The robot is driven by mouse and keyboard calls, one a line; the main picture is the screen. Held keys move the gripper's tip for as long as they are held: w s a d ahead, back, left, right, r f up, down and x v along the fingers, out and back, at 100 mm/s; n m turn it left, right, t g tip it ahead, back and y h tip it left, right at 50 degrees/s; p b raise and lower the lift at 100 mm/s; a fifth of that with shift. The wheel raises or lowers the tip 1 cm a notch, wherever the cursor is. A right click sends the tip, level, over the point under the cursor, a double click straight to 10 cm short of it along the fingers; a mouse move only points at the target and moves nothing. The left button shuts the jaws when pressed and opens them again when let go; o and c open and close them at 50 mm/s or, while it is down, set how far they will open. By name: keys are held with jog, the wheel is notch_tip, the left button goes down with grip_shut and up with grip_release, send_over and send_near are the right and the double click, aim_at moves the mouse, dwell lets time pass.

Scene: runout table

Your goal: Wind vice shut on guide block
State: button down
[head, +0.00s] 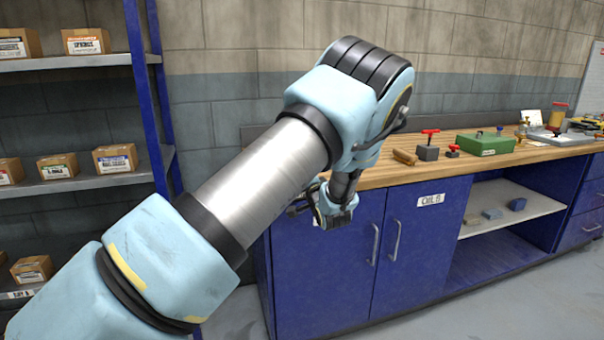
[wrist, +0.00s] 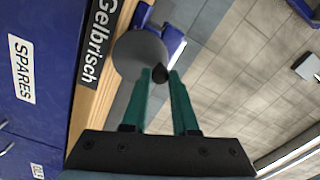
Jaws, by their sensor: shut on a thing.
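In the wrist view my gripper (wrist: 160,76) has two green fingers closing together on a small dark knob (wrist: 160,73). The knob sits at the lower right rim of a round grey handwheel (wrist: 138,52). Blue parts of the vice (wrist: 173,37) show behind the wheel, at the edge of the wooden bench. The wheel hides much of the vice, and I cannot make out its jaws or the guide block. In the head view my own arm covers this end of the bench, so the vice does not show there.
The bench top (head: 385,176) carries a wooden piece (head: 404,157), red-handled grey blocks (head: 428,152) and a green box (head: 485,144). Blue cupboards (head: 330,268) stand below. A shelf rack with cartons (head: 115,158) stands left. The floor in front is clear.

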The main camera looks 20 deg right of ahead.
jog(key=c, duration=0.8)
grip_release()
jog(key=shift+b, duration=0.35)
jog(key=s+p, duration=0.1)
jog(key=s, duration=0.6)
jog(key=shift+a, duration=0.4)
jog(key=w+a+f+n+g, duration=0.15)
jog(key=a+n+g, duration=0.25)
jog(key=a, duration=0.6)
jog(key=w+a+n+g, duration=0.25)
jog(key=a+g, duration=0.25)
jog(key=a, duration=0.5)
jog(key=s+a+r+n+g+y, duration=0.2)
jog(key=s+a+n+g, duration=0.5)
jog(key=s+a, duration=1.3)
jog(key=shift+s+a+r, duration=0.25)
jog(key=shift+a+r, duration=0.2)
jog(key=shift+a, duration=0.25)
